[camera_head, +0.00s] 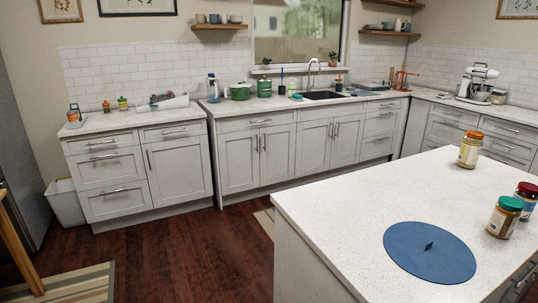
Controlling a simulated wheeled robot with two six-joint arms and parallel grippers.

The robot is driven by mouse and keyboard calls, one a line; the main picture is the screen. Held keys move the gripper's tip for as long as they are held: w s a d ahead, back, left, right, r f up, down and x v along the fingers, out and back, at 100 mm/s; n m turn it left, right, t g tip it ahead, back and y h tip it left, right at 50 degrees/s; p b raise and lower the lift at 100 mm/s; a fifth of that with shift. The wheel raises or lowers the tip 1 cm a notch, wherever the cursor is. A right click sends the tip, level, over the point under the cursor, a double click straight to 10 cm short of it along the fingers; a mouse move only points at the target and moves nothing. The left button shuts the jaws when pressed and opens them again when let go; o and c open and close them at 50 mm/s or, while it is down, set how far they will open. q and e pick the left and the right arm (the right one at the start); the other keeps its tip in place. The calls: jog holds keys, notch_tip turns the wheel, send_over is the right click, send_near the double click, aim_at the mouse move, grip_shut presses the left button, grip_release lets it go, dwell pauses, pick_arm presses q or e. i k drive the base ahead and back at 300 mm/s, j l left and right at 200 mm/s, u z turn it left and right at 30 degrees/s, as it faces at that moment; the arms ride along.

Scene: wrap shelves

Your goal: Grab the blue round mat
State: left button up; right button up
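The blue round mat (418,262) lies flat on the white island countertop (345,190), near its front edge. It has a small dark diamond-shaped mark at its middle. Nothing stands on it. Neither of my grippers shows in the head view.
A jar with a green lid (504,217) and a jar with a dark red lid (525,200) stand right of the mat. A jar with an orange lid (469,149) stands farther back on the island. Dark wooden floor (180,260) is open left of the island. Grey cabinets (240,160) line the back wall.

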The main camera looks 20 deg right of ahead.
aim_at(428, 251)
jog(key=i+j+z, duration=0.1)
jog(key=z, duration=0.35)
jog(key=i+j+z, duration=0.2)
jog(key=z, duration=0.3)
jog(key=i+j+z, duration=0.1)
jog(key=z, duration=0.35)
jog(key=j+z, duration=0.3)
jog(key=z, duration=0.15)
